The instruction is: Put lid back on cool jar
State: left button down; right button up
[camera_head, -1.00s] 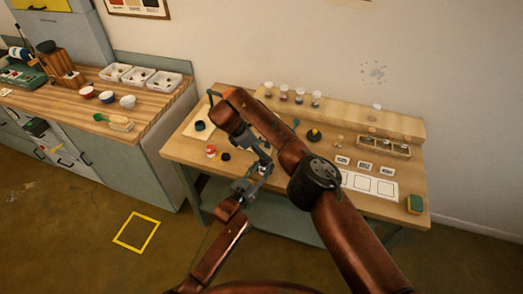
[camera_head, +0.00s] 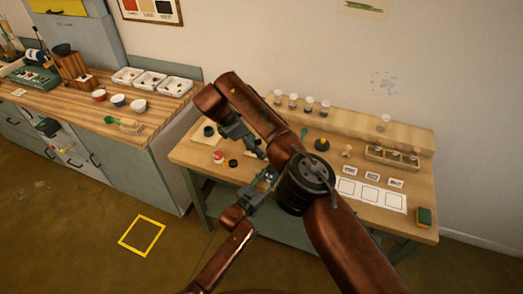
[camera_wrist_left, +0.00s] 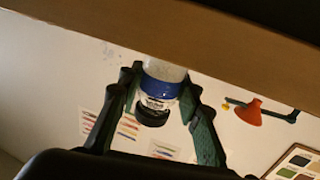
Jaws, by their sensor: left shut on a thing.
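My left gripper (camera_head: 266,180) is shut on a small jar, in front of the table's near edge. In the left wrist view the jar (camera_wrist_left: 158,88) sits between the two dark fingers. It has a clear part, a blue band, a white label with print too small to read, and a black end. I cannot tell whether that end is a lid or a dark mouth. My right gripper (camera_head: 257,151) hangs just above and left of the left one; its opening is unclear. A loose black disc (camera_head: 233,163), perhaps a lid, lies on the table beside a red-and-white jar (camera_head: 218,157).
A dark round item (camera_head: 208,131) lies on a pale mat at the table's left. Several glass jars (camera_head: 309,104) stand on the back shelf. A vial rack (camera_head: 392,157), white cards (camera_head: 371,176) and a sponge (camera_head: 424,218) are at the right. A side counter (camera_head: 150,122) stands left.

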dwell(0.4)
pick_arm(q)
jog(key=c, duration=1.3)
grip_release()
jog(key=v, duration=1.2)
